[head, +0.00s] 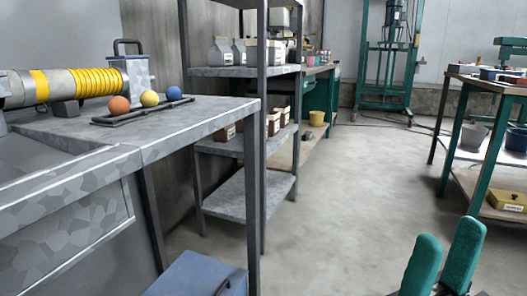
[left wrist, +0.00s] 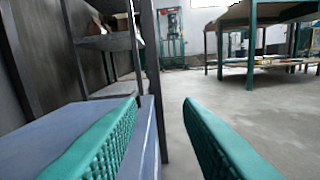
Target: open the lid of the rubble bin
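A blue box with a flat lid (head: 200,272), which looks like the rubble bin, stands on the floor at the bottom of the head view. A dark handle (head: 223,288) shows at its right side; its lower part is cut off by the frame. The lid looks closed. In the left wrist view the blue bin (left wrist: 150,135) fills the lower left. My left gripper (left wrist: 162,103) is open and empty, with its left finger in front of the blue surface and its right finger over the floor.
A grey workbench (head: 200,122) with three coloured balls stands at left, its leg beside the bin. A metal shelf rack (head: 245,195) stands behind it. A green-legged table (head: 460,150) is at right. The middle floor (head: 345,200) is clear.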

